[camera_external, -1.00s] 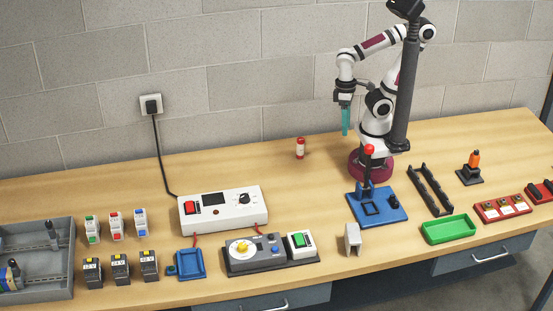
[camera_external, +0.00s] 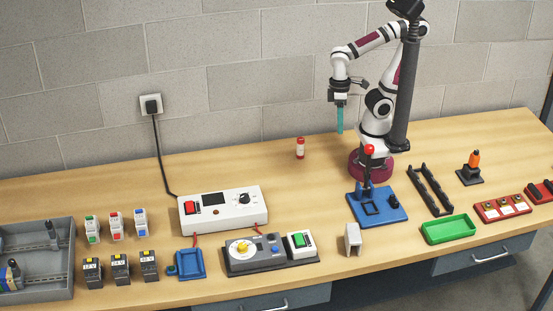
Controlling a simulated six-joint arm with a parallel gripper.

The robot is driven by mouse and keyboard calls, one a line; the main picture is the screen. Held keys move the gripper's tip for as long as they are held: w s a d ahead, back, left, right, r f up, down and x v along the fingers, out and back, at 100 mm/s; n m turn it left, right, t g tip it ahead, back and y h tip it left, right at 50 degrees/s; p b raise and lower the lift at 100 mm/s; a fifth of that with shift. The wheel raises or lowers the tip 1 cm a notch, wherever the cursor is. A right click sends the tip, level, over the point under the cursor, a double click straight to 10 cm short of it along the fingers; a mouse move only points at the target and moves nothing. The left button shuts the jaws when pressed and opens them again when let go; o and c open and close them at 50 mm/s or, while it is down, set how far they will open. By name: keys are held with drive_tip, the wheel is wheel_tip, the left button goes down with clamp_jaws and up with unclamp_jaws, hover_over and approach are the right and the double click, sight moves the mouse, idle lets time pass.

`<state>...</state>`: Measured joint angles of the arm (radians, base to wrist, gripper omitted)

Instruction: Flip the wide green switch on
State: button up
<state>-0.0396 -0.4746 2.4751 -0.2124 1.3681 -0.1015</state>
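The wide green switch (camera_external: 301,239) is a green rocker set in a white block, at the right end of the dark grey control panel (camera_external: 235,265) near the front of the table. Which way the rocker is tipped is too small to tell. My gripper (camera_external: 340,131) hangs high above the back of the table, up and to the right of the switch and well apart from it. Its teal fingers point down and look close together; whether they are open or shut does not show. I see nothing hanging from them.
A white power box (camera_external: 222,209) with a red switch stands behind the panel. A grey bracket (camera_external: 353,239) stands just right of the switch. A blue base with a red-knobbed lever (camera_external: 377,207) is farther right. A red-and-white bottle (camera_external: 300,148) stands at the back. The table's middle is clear.

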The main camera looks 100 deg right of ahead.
drive_tip(key=w+a+n, duration=0.2)
drive_tip(key=w, duration=0.1)
drive_tip(key=w+a+r+n, duration=0.1)
drive_tip(key=w+a+n, duration=0.1)
drive_tip(key=w+n, duration=0.1)
drive_tip(key=w+a+r+n, duration=0.1)
drive_tip(key=w+a+n, duration=0.1)
drive_tip(key=w+n, duration=0.1)
drive_tip(key=shift+w+a, duration=0.3)
drive_tip(key=shift+w, duration=0.45)
drive_tip(key=c, duration=0.5)
drive_tip(key=w+a+n, duration=0.4)
drive_tip(key=a, duration=0.1)
drive_tip(key=shift+w+a+f+n, duration=0.25)
drive_tip(key=shift+w+f+n, duration=0.05)
drive_tip(key=shift+w+n, duration=0.1)
clamp_jaws()
drive_tip(key=n, duration=0.9)
hover_over(298, 234)
drive_tip(key=d, duration=0.2)
drive_tip(key=shift+y, duration=0.3)
drive_tip(key=x, duration=0.4)
drive_tip(key=shift+d+f, duration=0.1)
drive_tip(key=shift+d, duration=0.25)
